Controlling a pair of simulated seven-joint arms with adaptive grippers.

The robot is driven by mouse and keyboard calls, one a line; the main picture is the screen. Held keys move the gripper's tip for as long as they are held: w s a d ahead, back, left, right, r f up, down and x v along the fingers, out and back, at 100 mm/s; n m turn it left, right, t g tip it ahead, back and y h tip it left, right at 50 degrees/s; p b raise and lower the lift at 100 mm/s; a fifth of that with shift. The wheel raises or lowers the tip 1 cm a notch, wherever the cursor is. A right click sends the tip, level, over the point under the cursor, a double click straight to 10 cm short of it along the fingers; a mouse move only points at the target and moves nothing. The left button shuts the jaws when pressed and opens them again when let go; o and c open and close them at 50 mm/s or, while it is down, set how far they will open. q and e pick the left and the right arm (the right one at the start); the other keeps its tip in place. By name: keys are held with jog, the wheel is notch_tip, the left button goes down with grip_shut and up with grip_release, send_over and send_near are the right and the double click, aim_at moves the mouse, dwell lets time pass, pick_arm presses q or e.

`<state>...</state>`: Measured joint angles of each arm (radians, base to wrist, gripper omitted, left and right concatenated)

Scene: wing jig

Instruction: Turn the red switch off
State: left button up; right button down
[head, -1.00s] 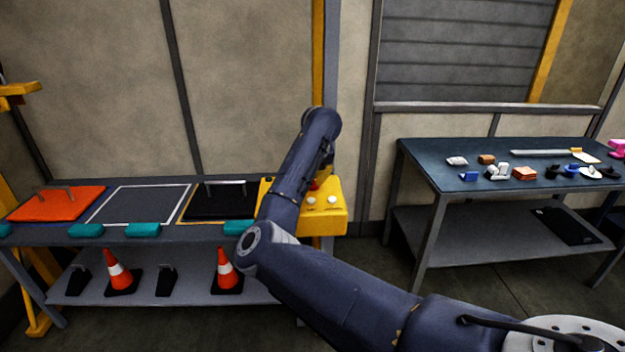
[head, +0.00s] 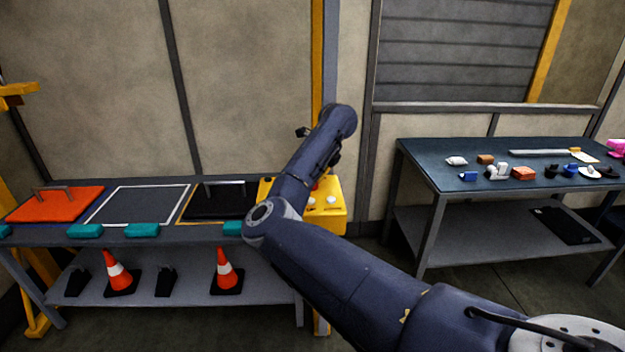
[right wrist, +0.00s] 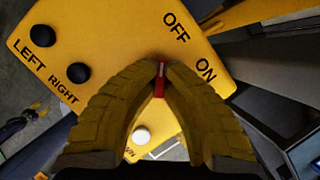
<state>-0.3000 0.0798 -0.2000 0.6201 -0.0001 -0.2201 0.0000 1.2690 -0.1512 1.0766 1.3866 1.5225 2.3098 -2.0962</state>
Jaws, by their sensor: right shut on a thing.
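The red switch (right wrist: 160,80) is on the yellow control box (right wrist: 105,30), between the tips of my right gripper (right wrist: 160,72). The two yellow fingers are shut on it. Its pale-marked end points up in the right wrist view, closer to the direction of the OFF label (right wrist: 176,27) than of the ON label (right wrist: 206,70). In the head view the yellow box (head: 330,215) sits at the right end of the left bench; my right forearm covers part of it and most of the switch. My left gripper is in neither current view.
Black buttons (right wrist: 78,74) marked LEFT and RIGHT and a white button (right wrist: 141,135) are near the fingers. The left bench holds an orange panel (head: 60,208), a black panel (head: 215,205) and teal blocks (head: 141,230). A blue table (head: 430,160) with small parts stands right.

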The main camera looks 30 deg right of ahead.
dwell(0.4)
jog(key=c, duration=1.5)
grip_release()
jog(key=v, duration=1.2)
jog(key=shift+d, duration=0.1)
